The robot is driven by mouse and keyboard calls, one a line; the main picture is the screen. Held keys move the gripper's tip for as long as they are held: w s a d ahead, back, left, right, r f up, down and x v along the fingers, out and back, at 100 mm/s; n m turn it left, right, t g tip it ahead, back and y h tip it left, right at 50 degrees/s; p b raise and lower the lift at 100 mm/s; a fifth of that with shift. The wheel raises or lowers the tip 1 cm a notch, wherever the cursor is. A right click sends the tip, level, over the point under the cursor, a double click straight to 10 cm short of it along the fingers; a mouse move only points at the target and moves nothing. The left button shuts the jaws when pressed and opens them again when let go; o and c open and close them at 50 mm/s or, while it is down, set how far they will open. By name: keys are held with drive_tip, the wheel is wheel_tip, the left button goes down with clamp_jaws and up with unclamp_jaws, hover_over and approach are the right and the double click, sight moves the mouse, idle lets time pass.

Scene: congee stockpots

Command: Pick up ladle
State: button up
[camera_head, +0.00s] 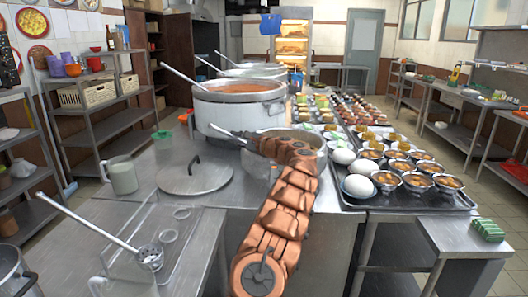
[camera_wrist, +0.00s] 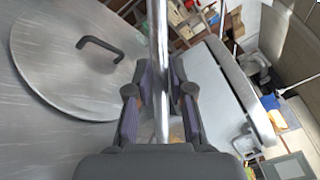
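A ladle's shiny metal handle (camera_wrist: 158,30) runs up and down through the middle of the wrist view, between my gripper's fingers (camera_wrist: 160,80). The two pads lie close against its sides, so my gripper looks shut on it. The ladle's bowl is hidden. Another ladle (camera_head: 150,256) lies in a clear tray at the front left, and other handles (camera_head: 183,76) lean out of the large pots.
A dark tray (camera_head: 400,208) with bowls and eggs fills the right. Bare counter shows around the lid.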

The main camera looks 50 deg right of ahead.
clamp_jaws()
idle(0.5)
